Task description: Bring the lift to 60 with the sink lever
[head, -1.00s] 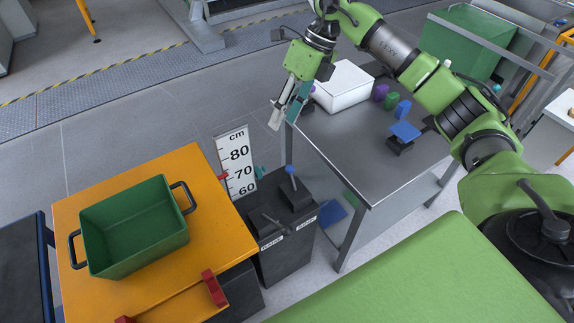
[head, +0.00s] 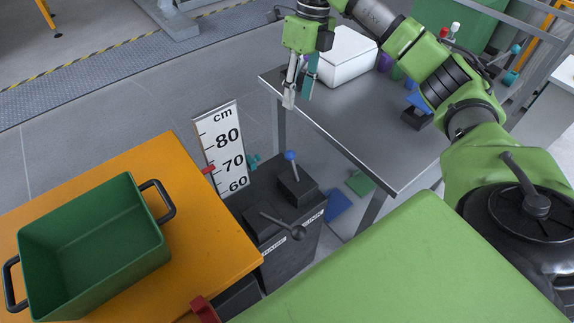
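The sink lever (head: 290,155) has a blue ball and stands upright on the dark control box, above the label that appears to read SINK. The raise lever (head: 298,233), with a dark knob, leans over beside it. The white height scale (head: 226,139) shows 80, 70 and 60, with a red pointer (head: 208,170) at its left edge near 70. The orange lift top (head: 217,228) carries a green crate (head: 133,186). My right gripper (head: 299,94) points down, open and empty, above and behind the sink lever and apart from it. My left gripper is out of view.
A steel table (head: 350,140) stands behind and right of the control box, its edge close to my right gripper. A white box (head: 348,62) and a blue object (head: 420,103) are on it. Red brackets (head: 204,309) are at the lift's front edge. Floor beyond the scale is clear.

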